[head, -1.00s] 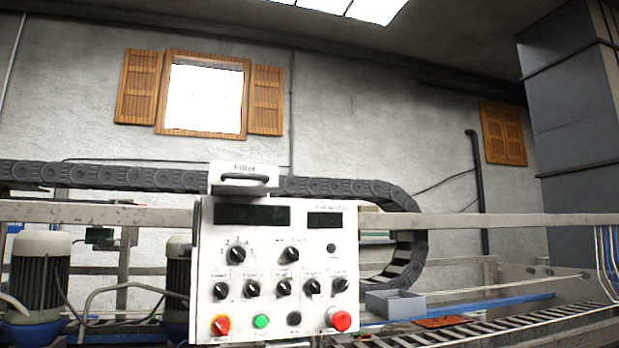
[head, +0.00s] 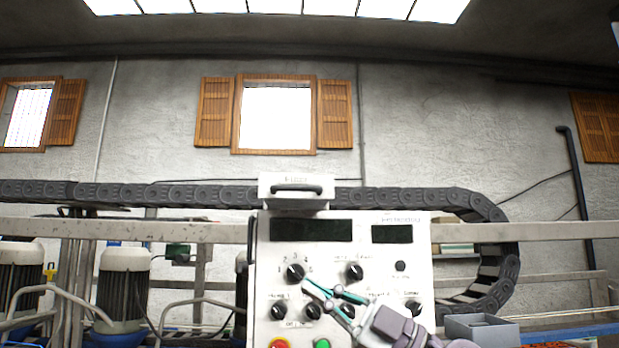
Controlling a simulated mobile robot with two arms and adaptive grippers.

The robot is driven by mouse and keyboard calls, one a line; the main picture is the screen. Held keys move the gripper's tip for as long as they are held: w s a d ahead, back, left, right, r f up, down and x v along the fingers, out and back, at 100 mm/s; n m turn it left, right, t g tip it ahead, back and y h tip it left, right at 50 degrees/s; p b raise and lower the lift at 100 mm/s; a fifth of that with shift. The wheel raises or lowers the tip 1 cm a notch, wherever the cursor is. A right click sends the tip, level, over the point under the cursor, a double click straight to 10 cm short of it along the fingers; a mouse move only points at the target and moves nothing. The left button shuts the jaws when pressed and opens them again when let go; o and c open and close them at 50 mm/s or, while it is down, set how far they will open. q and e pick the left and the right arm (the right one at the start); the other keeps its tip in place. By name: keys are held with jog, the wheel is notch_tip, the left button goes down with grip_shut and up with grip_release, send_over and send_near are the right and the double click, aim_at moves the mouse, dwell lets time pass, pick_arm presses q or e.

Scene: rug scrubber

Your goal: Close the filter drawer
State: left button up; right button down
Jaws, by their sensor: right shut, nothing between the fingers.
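The filter drawer (head: 294,192) is a white box with a black handle and a "Filter" label, on top of the white control panel (head: 260,300). Its front juts out above the panel's face; how far it is pulled out I cannot tell. My right gripper (head: 308,286) comes in from the lower right in front of the panel, below the drawer and apart from it. Its fingers are shut and empty, pointing up and left, and cover some of the panel's knobs. My left gripper is not in view.
A black cable chain (head: 400,197) runs behind the drawer and curves down at the right. A metal rail (head: 560,230) crosses behind the panel. A grey open box (head: 482,330) is at the lower right. Motors (head: 124,285) stand at the left. Space in front of the drawer is clear.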

jog(key=s+d+r+m+t+h, duration=0.1)
jog(key=s+d+r+t+h, duration=0.15)
jog(key=s+r+h, duration=0.55)
jog(key=s+d+r+m+t+h, duration=0.1)
jog(key=s+d+r+t+h, duration=0.15)
jog(key=s+r, duration=0.6)
jog(key=p, duration=0.7)
send_near(290, 187)
jog(key=shift+g+h, duration=0.3)
jog(key=shift+h, duration=0.05)
jog(key=x, duration=0.3)
jog(key=r+x, duration=0.1)
jog(key=x, duration=0.1)
jog(key=shift+w+a, duration=0.2)
jog(key=shift+a, duration=0.2)
jog(key=shift+w+d+f, duration=0.1)
jog(key=shift+w+f, duration=0.1)
jog(key=shift+w, duration=0.05)
